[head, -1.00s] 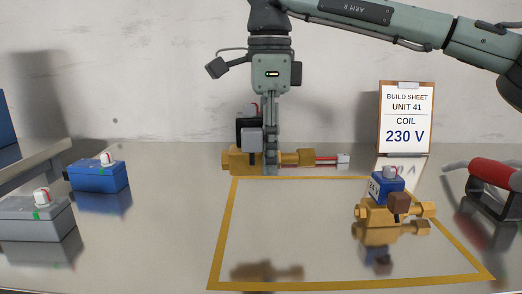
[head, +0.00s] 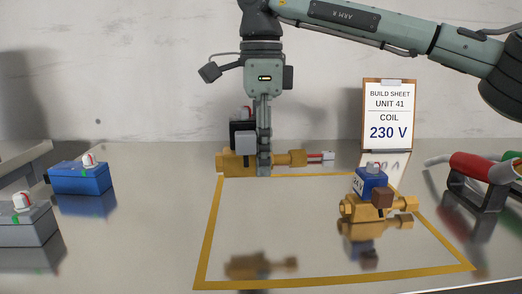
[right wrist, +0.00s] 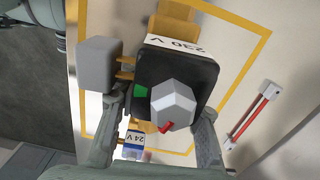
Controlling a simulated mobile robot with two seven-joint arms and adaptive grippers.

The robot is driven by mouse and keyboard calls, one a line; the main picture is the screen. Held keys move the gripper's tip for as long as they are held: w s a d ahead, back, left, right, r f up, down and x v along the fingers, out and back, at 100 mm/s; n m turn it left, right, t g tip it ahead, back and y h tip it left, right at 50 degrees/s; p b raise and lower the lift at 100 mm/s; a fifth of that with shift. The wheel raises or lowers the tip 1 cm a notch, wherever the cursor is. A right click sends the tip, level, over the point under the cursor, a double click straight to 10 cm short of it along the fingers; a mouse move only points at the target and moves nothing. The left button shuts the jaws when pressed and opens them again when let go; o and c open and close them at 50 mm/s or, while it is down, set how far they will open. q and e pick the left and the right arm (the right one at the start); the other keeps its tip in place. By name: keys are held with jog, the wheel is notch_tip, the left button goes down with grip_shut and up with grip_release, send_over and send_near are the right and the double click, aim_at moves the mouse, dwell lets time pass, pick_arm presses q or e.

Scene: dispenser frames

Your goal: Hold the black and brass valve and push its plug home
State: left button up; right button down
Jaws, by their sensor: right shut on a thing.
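My right gripper (head: 264,168) is shut on the black and brass valve and holds it above the table; a reflection lies well below it. The valve's brass body (head: 290,158) lies level. Its black coil (right wrist: 178,78) is marked 230 V in the right wrist view, between the two fingers (right wrist: 163,118). The grey plug (right wrist: 98,65) stands beside the coil with a gap, and brass pins show between them. In the head view the plug (head: 246,143) is in front of the coil. My left gripper is not in view.
A brass valve with a blue coil (head: 370,182) and brown plug (head: 382,197) stands in the yellow-taped area (head: 208,235). A blue box (head: 80,178) and grey box (head: 25,225) are at left. A build sheet (head: 389,115) reads 230 V. A red-handled thing (head: 475,166) is right.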

aim_at(261, 219)
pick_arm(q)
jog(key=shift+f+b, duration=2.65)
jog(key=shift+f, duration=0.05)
pick_arm(e)
jog(key=shift+f, duration=4.9)
